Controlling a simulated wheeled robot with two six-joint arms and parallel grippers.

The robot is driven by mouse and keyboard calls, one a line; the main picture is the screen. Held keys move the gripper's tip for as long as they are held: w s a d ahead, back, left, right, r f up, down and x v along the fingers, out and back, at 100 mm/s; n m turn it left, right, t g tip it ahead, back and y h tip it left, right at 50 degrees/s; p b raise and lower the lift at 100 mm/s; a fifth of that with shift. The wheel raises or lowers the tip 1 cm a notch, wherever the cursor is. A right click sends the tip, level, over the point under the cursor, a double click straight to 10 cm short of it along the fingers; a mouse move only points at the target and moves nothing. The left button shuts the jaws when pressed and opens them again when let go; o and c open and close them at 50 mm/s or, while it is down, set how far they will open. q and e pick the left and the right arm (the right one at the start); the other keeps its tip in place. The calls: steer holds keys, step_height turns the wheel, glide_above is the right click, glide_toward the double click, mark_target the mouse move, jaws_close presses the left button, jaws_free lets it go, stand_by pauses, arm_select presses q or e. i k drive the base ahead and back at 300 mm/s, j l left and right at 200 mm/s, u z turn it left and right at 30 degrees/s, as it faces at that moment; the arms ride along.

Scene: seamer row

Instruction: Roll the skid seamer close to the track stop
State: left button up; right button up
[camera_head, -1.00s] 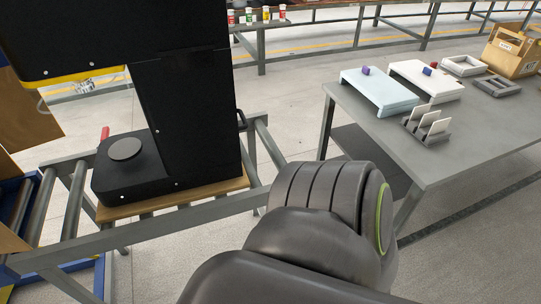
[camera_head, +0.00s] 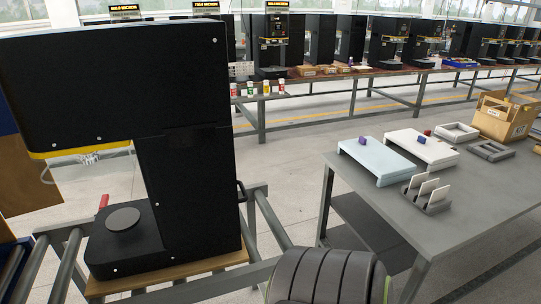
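The skid seamer (camera_head: 184,150) is a tall black machine with an overhanging head edged in yellow underneath and a round grey plate on its base. It stands upright on a wooden skid (camera_head: 172,276) on the roller track (camera_head: 58,262) at the left. A dark handle shows on its right side (camera_head: 241,192). A dark rounded arm link of mine is at the bottom centre, close to the track's right end. Neither gripper is in view. I cannot make out the track stop; a small red piece (camera_head: 103,201) shows behind the seamer's base.
Floor is open between track and table. A long bench (camera_head: 345,72) with more seamers runs across the back.

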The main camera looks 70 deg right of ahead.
mark_target(158, 92)
steer(key=l+z, duration=0.4)
steer(key=l, duration=1.2)
steer(key=k, duration=0.1)
